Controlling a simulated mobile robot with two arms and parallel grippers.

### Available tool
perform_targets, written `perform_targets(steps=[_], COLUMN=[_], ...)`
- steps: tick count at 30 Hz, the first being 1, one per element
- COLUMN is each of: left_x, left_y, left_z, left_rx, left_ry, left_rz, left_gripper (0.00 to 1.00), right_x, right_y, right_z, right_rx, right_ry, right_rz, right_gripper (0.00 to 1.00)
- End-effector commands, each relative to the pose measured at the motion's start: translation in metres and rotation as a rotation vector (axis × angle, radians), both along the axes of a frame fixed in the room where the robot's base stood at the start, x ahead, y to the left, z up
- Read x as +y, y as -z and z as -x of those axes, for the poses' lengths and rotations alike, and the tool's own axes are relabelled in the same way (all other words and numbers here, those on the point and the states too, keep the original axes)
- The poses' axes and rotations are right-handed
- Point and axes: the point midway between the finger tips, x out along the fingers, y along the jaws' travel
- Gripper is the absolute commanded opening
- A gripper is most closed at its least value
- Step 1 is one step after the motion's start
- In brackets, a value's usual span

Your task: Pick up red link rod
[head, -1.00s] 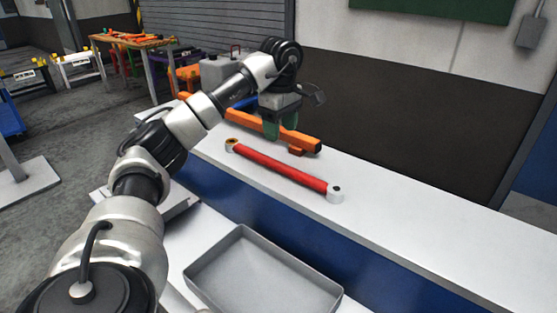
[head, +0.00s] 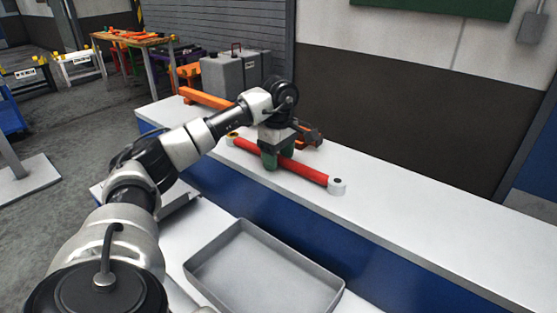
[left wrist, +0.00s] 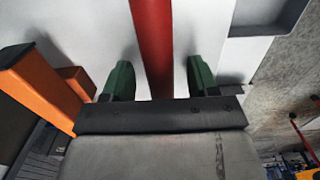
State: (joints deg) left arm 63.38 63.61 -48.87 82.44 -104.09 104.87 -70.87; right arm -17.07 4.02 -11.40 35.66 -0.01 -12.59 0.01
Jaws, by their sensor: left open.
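The red link rod (head: 305,171) lies on the white counter, with a brass-coloured ring at its far left end and a pale ring at its near right end. My left gripper (head: 278,160) is over the middle of the rod in the head view. In the left wrist view the rod (left wrist: 153,50) runs between the two green fingers of the gripper (left wrist: 158,80), which are open with a gap on each side. The fingers hide part of the rod in the head view. My right gripper is not in view.
An orange bar (head: 207,98) lies behind the rod, partly hidden by my left arm. A grey case (head: 230,75) stands at the counter's far end. An empty grey tray (head: 262,270) sits in front, lower. The counter right of the rod is clear.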

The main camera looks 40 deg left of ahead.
Motion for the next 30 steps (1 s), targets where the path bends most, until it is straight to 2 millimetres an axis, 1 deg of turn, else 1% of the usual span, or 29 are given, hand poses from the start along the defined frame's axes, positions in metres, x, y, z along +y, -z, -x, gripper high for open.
perform_targets(steps=[1,2,12,13,24,28,30], left_x=[0.000,0.000,0.000,0.000,0.000,0.000,0.000], left_y=[0.000,0.000,0.000,0.000,-0.003,-0.012,-0.021], left_z=[0.000,0.000,0.000,0.000,0.000,-0.001,-0.001], left_rx=[0.000,0.000,0.000,0.000,-0.002,-0.004,-0.005], left_ry=[0.000,0.000,0.000,0.000,0.000,0.000,-0.001], left_rz=[0.000,0.000,0.000,0.000,0.001,0.001,0.001], left_gripper=[0.59,0.56,0.04,0.00,0.00,0.00,0.00], right_x=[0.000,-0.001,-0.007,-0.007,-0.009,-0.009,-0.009], right_y=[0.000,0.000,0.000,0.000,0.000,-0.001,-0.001], right_z=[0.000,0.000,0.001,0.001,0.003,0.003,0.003], right_rx=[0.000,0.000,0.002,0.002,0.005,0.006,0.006], right_ry=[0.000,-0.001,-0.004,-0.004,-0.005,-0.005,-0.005], right_rz=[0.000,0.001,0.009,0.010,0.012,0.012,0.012], right_gripper=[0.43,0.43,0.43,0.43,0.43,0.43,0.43])
